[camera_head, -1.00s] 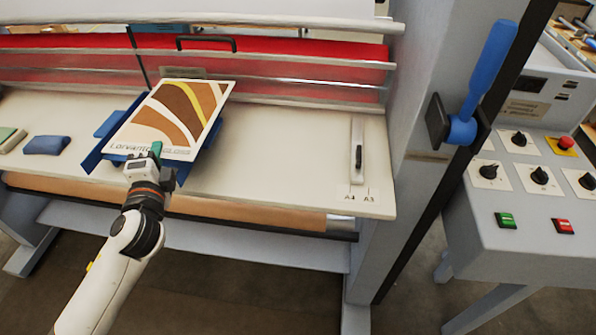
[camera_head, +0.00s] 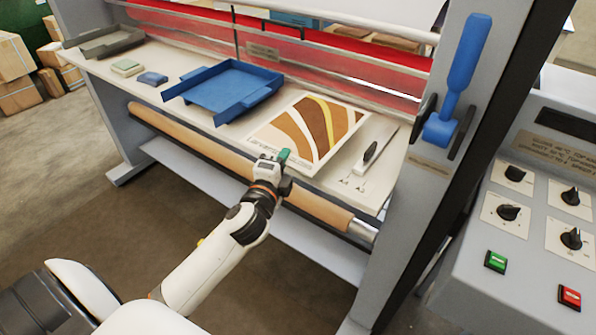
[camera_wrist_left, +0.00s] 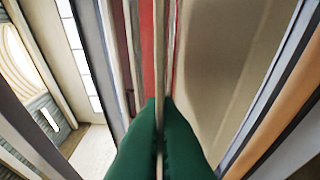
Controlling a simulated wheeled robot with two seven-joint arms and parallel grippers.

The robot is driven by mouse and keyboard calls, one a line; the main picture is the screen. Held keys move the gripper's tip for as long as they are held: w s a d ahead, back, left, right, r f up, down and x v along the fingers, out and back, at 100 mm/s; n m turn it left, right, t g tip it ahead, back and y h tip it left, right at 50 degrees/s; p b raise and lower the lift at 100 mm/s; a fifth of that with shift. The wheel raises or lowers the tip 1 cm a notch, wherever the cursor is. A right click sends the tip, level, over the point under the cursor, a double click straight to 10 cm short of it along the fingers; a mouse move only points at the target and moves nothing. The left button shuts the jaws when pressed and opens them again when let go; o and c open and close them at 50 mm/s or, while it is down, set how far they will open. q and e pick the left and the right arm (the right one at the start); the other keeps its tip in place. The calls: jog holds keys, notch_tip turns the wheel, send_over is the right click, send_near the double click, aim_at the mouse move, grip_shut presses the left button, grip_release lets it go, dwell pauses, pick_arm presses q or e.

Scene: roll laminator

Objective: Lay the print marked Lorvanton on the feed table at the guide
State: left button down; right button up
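The print marked Lorvanton (camera_head: 310,132), brown and orange curves with a yellow stripe on white, is over the cream feed table (camera_head: 352,196), between the blue tray and the guide. The guide (camera_head: 376,150), a pale bar with a black handle, is close to the print's right side. My left gripper (camera_head: 282,158) is shut on the print's front edge with green fingertips. In the left wrist view the fingertips (camera_wrist_left: 160,130) pinch the thin sheet, seen edge-on. I cannot tell whether the print touches the table. My right gripper is not in view.
An empty blue tray (camera_head: 228,92) lies left of the print. A blue block (camera_head: 152,78), a pale green block (camera_head: 126,67) and a grey tray (camera_head: 106,42) are farther left. A blue lever (camera_head: 462,70) and a control panel (camera_head: 540,205) stand at the right.

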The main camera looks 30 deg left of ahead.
pick_arm(q)
notch_tip(320, 180, down, 6)
jog(key=shift+b, duration=0.4)
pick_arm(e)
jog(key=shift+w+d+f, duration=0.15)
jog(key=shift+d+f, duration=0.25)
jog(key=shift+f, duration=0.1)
pick_arm(q)
jog(key=shift+f, duration=0.15)
jog(key=c, duration=1.7)
grip_release()
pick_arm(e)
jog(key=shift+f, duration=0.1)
